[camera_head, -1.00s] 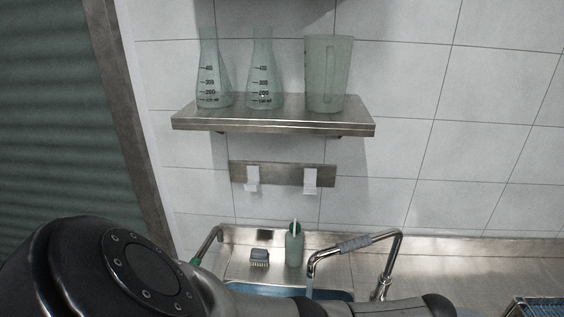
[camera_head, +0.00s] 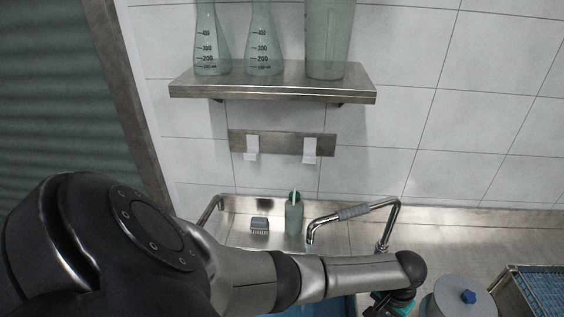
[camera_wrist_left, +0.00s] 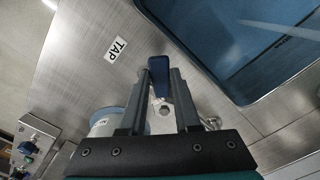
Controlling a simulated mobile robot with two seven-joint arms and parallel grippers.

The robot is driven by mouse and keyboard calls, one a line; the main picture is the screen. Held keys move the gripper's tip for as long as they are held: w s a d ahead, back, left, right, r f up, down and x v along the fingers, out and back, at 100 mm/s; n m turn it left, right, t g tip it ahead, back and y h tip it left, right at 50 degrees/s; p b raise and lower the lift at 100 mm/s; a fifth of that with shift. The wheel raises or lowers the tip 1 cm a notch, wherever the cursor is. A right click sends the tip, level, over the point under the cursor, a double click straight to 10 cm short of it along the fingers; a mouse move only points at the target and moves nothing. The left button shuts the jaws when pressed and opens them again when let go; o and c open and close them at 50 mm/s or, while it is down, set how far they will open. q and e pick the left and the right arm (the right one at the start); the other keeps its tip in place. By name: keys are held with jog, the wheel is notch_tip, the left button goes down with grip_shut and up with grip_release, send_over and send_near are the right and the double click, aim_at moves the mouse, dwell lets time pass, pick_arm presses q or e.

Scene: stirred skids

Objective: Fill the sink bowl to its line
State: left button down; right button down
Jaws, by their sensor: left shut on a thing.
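The sink bowl shows blue in the wrist view (camera_wrist_left: 205,42), with a dark line mark on its wall and a pale streak across it; I cannot tell the water level. In the head view my arm covers most of the bowl (camera_head: 338,306). The steel faucet (camera_head: 352,212) arches over the bowl from the right; any stream below its spout is not clear. My left gripper (camera_wrist_left: 160,75) is shut on the blue tap lever (camera_wrist_left: 158,72), beside the "TAP" label (camera_wrist_left: 116,49). In the head view the gripper (camera_head: 392,303) is partly hidden below the arm's end. My right gripper is out of view.
A grey lidded container (camera_head: 462,300) and a blue rack (camera_head: 540,290) are at the right. Two flasks (camera_head: 208,50) and a jug (camera_head: 328,45) stand on the shelf (camera_head: 270,90).

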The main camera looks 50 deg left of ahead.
pick_arm(q)
jog(key=w+a+m+b, duration=0.2)
jog(key=a+m, duration=0.4)
jog(key=m, duration=0.4)
jog(key=shift+a+m, duration=0.3)
jog(key=shift+m, duration=0.1)
jog(key=c, duration=0.7)
grip_release()
jog(key=shift+w+a, duration=0.1)
jog(key=shift+w, duration=0.05)
jog(key=o, duration=0.6)
jog(key=shift+d, duration=0.3)
jog(key=shift+r+p, duration=1)
jog(key=shift+r, duration=3)
